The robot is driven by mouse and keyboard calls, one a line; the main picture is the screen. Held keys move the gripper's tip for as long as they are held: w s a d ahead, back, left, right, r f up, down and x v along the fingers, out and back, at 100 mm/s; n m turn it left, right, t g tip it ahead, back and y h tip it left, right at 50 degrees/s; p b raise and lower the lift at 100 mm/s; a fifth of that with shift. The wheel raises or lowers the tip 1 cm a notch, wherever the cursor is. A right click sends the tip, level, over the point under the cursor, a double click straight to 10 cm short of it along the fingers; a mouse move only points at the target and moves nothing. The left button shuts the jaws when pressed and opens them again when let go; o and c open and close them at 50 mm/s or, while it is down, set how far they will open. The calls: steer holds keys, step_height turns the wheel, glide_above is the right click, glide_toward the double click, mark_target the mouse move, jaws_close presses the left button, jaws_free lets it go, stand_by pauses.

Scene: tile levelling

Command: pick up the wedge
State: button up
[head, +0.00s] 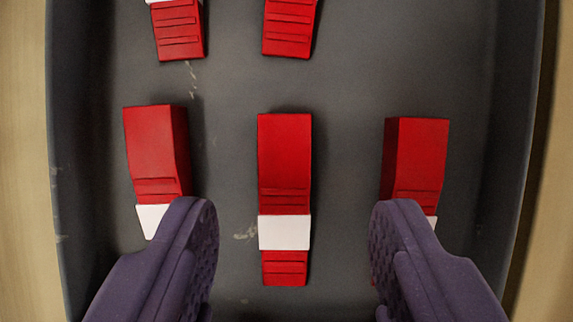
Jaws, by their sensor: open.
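Several red wedges with white bands lie in a dark grey tray (225,85). The middle wedge (284,150) lies lengthwise in the picture, its white band (284,232) near its lower end. My gripper (293,235) is open, with one purple finger on each side of this wedge and clear gaps between. Nothing is held. A left wedge (157,140) is partly hidden behind the left finger. A right wedge (415,150) is partly hidden behind the right finger. I cannot tell the fingers' height above the tray.
Two more wedges lie at the top, one at left (179,30) and one at centre (290,25), both cut off by the picture edge. The tray has raised side walls (80,160). A pale wooden surface (22,160) shows outside it. Bare tray floor lies between the wedges.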

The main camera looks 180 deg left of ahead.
mark_target(283, 168)
steer(key=x, duration=0.2)
steer(key=b+x, duration=0.1)
steer(key=shift+w+a+f, duration=0.2)
steer(key=shift+w+f, duration=0.1)
steer(key=shift+w, duration=0.05)
steer(key=shift+c, duration=0.4)
jaws_close()
steer(key=shift+r, duration=0.1)
